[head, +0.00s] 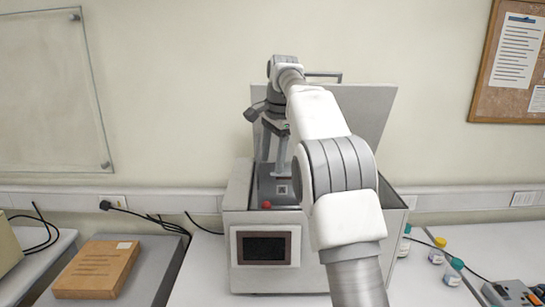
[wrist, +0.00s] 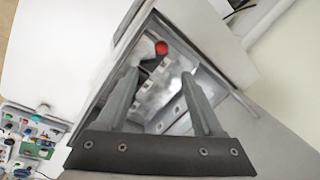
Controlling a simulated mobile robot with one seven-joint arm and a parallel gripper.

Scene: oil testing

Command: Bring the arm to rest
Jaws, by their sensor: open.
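My arm (head: 330,160) reaches forward over a light grey testing machine (head: 238,215), whose lid (head: 375,110) stands open. My gripper (head: 271,168) points down over the machine's open top. In the wrist view its two fingers (wrist: 160,80) are spread apart, with no object visible between them. The machine's open compartment, with metal parts inside (wrist: 150,105), shows beyond the fingers. A red knob (head: 266,204) sits at the front of the opening and also shows in the wrist view (wrist: 161,47). My arm hides the machine's right part.
A dark screen (head: 264,248) is on the machine's front. A brown box (head: 97,269) lies on a grey surface at left, with black cables behind. Small capped jars (head: 453,272) stand at right. A corkboard (head: 480,100) hangs on the right wall.

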